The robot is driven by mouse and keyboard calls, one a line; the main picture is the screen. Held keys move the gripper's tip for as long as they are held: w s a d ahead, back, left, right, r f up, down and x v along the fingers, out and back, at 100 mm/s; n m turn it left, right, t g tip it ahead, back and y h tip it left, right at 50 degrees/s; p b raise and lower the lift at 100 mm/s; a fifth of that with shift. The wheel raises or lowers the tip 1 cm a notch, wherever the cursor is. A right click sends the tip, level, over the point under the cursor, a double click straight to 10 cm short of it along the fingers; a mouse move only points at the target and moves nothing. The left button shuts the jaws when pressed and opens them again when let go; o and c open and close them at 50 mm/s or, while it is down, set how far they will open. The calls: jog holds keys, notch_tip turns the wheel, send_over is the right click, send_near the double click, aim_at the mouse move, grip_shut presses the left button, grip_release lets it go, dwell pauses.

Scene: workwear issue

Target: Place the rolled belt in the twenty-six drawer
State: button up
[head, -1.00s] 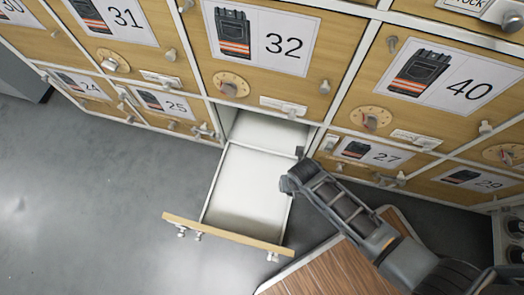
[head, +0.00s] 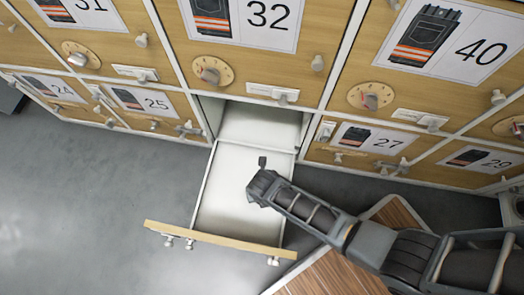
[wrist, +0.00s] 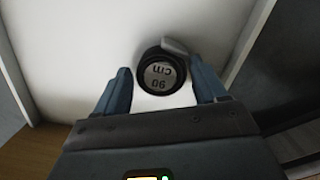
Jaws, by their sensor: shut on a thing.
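The rolled belt (wrist: 163,73) is a black coil with a pale disc marked "90 cm", in the wrist view. My gripper (wrist: 162,85) is shut on it, with a blue-grey finger on each side. In the head view my gripper (head: 262,182) is over the open drawer (head: 238,190), inside its outline. That drawer sits between the ones marked 25 and 27; its own number faces away and is hidden. Its white floor looks empty in the head view. I cannot tell how high the belt is above the floor.
The cabinet has closed doors 32 (head: 248,60) and 40 (head: 440,80) above, with knobs and handles sticking out. Closed drawers 25 (head: 150,103) and 27 (head: 372,140) flank the open one. A wooden surface (head: 335,275) lies at the lower right. Grey floor is clear at left.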

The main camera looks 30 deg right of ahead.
jog(key=o, duration=1.1)
jog(key=r+p, duration=0.2)
jog(key=r, duration=0.2)
jog(key=s+r+p, duration=0.1)
jog(key=r+p, duration=0.1)
jog(key=r, duration=0.2)
jog(key=r+p, duration=0.2)
jog(key=r, duration=0.2)
jog(key=shift+s+a+p, duration=0.15)
jog(key=shift+a+p, duration=0.15)
jog(key=shift+p, duration=0.05)
